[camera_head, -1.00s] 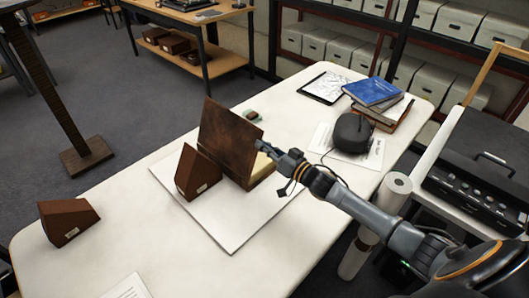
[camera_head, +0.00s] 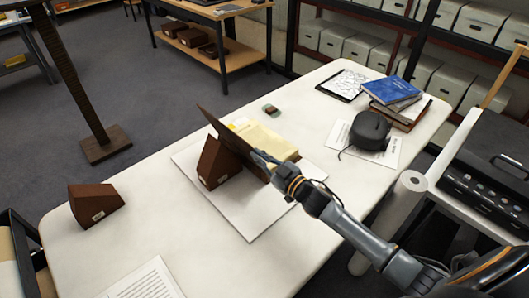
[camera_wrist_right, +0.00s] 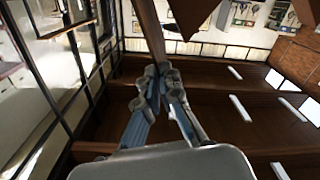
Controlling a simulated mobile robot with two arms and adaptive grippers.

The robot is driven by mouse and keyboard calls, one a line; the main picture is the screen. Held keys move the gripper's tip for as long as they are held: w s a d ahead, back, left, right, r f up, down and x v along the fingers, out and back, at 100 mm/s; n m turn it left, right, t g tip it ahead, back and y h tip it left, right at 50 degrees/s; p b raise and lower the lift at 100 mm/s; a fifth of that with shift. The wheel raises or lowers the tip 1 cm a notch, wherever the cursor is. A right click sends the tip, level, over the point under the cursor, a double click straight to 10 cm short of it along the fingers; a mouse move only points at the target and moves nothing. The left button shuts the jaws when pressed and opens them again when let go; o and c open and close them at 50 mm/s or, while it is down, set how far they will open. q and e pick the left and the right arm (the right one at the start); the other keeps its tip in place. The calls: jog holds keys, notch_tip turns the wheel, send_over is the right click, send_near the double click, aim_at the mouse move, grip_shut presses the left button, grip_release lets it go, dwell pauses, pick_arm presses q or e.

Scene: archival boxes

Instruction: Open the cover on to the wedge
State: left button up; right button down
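The brown cover (camera_head: 228,136) of the open book is tilted over to the left, seen nearly edge-on in the head view. It lies against or just above the sloping face of the brown wedge (camera_head: 212,166); the exact contact is hidden. The book's cream page block (camera_head: 264,141) is exposed on the right. My right gripper (camera_head: 262,158) is at the cover's near edge. In the wrist view the cover (camera_wrist_right: 151,28) comes down between the fingertips of my right gripper (camera_wrist_right: 162,76), which appear closed on it. My left gripper is not in view.
The book and wedge stand on a white board (camera_head: 245,222). A second brown wedge (camera_head: 94,204) is at left. A black mouse-shaped object (camera_head: 369,130), stacked books (camera_head: 392,92) and a tablet (camera_head: 344,84) are at the back right.

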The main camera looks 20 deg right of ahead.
jog(key=shift+s+a+f+n, duration=0.1)
jog(key=shift+a+f+n, duration=0.05)
jog(key=shift+a+n, duration=0.2)
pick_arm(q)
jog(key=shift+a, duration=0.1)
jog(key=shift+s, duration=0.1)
pick_arm(e)
jog(key=c, duration=1.8)
grip_release()
jog(key=v, duration=1.2)
jog(key=shift+o, duration=0.3)
